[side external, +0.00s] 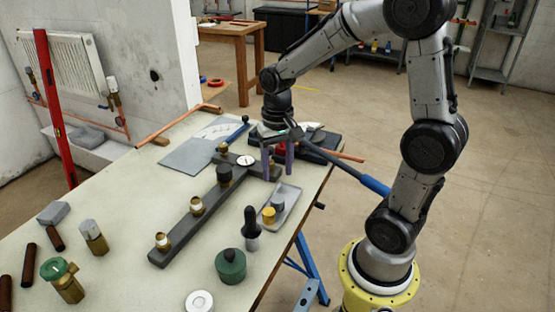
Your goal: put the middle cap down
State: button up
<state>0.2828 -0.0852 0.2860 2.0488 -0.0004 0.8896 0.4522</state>
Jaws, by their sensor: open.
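A dark bar (178,237) lies on the workbench with several brass fittings along it. A black cap (225,174) sits on the bar around its middle; I cannot tell for sure whether it is the middle cap. Brass fittings with pale tops, one nearer (162,243) and one farther along (197,207), stand to its lower left. My gripper (278,173) points down with its purple fingers apart. It is to the right of the black cap, above the far end of the grey tray, and nothing shows between the fingers.
The grey tray (284,210) holds a yellow and a grey piece. A black-topped tool (251,228), a green pot (230,266) and a white ring (199,301) stand nearer. A blue-handled tool (373,186) overhangs the right edge. A grey sheet (190,157) lies behind.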

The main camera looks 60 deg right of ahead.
jog(key=s+a+r+n+t, duration=0.5)
jog(key=s+a+r+n, duration=0.3)
jog(key=s, duration=0.3)
jog(key=shift+s+r+t, duration=0.3)
jog(key=shift+s+r, duration=0.1)
jog(key=shift+r, duration=0.25)
